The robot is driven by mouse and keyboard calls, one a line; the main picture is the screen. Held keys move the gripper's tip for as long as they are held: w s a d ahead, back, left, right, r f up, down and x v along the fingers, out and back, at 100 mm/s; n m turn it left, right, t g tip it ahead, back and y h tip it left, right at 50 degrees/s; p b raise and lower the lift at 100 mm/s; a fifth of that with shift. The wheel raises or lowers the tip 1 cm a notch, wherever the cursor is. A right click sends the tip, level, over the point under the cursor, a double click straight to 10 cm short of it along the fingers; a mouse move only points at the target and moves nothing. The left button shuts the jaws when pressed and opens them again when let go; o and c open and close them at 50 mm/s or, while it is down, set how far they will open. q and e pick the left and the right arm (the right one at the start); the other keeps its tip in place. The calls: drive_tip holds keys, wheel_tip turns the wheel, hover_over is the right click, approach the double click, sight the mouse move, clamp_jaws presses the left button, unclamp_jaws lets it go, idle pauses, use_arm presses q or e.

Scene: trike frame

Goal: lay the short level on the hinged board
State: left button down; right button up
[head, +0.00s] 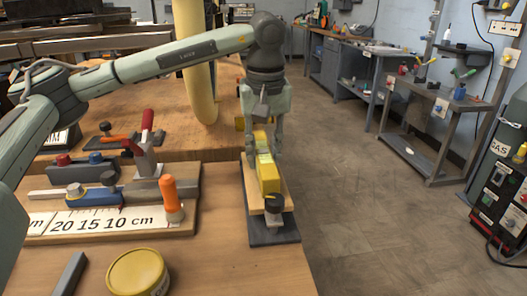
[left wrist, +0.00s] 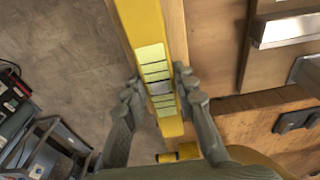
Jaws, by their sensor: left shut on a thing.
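The short level, a yellow bar with a pale green vial window, shows in the head view (head: 269,179) and in the left wrist view (left wrist: 146,22). My left gripper (head: 264,154) points down and is shut on the level, with one finger on each long side, as the left wrist view also shows (left wrist: 158,88). The hinged board (head: 284,196) is a narrow wooden board on a dark base plate (head: 275,237) at the bench's right edge. The level is lined up lengthwise over it; I cannot tell whether they touch. A dark round knob stands at the board's near end. My right gripper is not in view.
A yellow tin (head: 138,272) stands at the front. Open floor (head: 370,210) lies right of the bench.

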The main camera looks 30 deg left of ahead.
use_arm(q)
drive_tip(key=shift+f, duration=0.15)
drive_tip(key=shift+f+b, duration=0.4)
drive_tip(key=shift+f, duration=0.1)
idle(0.4)
drive_tip(key=c, duration=1.1)
unclamp_jaws()
drive_tip(key=shift+c, duration=0.2)
drive_tip(key=shift+r, duration=0.1)
wheel_tip(320, 180, up, 12)
drive_tip(key=s, duration=0.1)
drive_tip(key=shift+d, duration=0.45)
drive_tip(key=shift+s, duration=0.1)
